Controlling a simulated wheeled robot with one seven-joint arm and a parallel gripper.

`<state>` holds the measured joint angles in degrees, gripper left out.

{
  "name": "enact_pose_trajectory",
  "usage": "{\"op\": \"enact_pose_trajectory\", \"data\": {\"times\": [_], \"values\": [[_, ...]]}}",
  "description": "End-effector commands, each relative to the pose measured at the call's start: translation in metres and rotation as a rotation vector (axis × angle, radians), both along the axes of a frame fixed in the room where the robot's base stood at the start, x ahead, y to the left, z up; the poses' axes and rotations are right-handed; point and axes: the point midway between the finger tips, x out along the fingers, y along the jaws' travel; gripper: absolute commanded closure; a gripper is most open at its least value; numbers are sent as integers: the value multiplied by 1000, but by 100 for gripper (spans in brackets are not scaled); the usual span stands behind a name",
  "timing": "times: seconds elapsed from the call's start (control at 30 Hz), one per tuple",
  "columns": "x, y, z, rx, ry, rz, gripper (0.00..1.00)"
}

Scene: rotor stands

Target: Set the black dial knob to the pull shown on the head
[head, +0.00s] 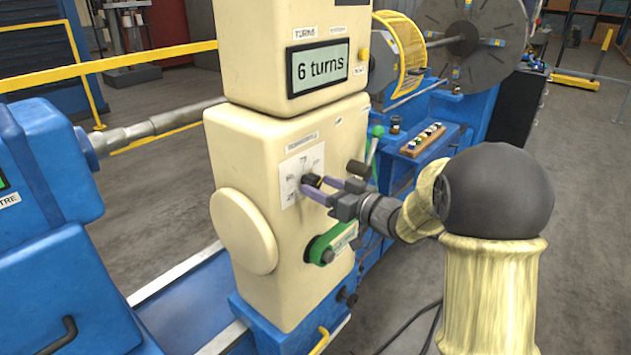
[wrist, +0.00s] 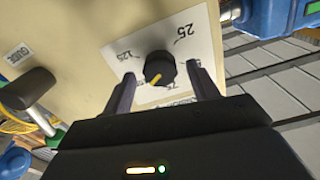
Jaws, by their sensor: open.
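The black dial knob (wrist: 160,68) is on a white scale plate (wrist: 203,44) on the cream machine's face; it also shows in the head view (head: 312,180). The knob's yellow pointer mark faces down and slightly left in the wrist view, near what looks like 75. The plate's 25 is at upper right and 125 at left. My gripper (head: 315,185) is open, its fingers on either side of the knob with gaps in the wrist view (wrist: 160,74). Contact cannot be told in the head view. The head's display (head: 319,66) reads "6 turns", not a pull.
A wooden block with small buttons (head: 423,140) sits on the blue bench behind. A yellow rail (head: 110,66) runs at the back left.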

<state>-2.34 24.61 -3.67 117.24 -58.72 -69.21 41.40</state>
Motion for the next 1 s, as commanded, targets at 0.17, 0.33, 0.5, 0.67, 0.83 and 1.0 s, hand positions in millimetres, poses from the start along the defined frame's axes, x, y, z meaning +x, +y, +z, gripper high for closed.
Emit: {"op": "enact_pose_trajectory", "data": {"times": [0.17,0.33,0.5,0.67,0.83,1.0], "values": [[12,15,1,0,-1,1,41],[14,17,0,0,0,-1,41],[14,17,0,0,0,-1,45],[14,17,0,0,0,-1,76],[14,17,0,-1,-1,-1,86],[14,16,-1,-9,-13,-2,86]]}}
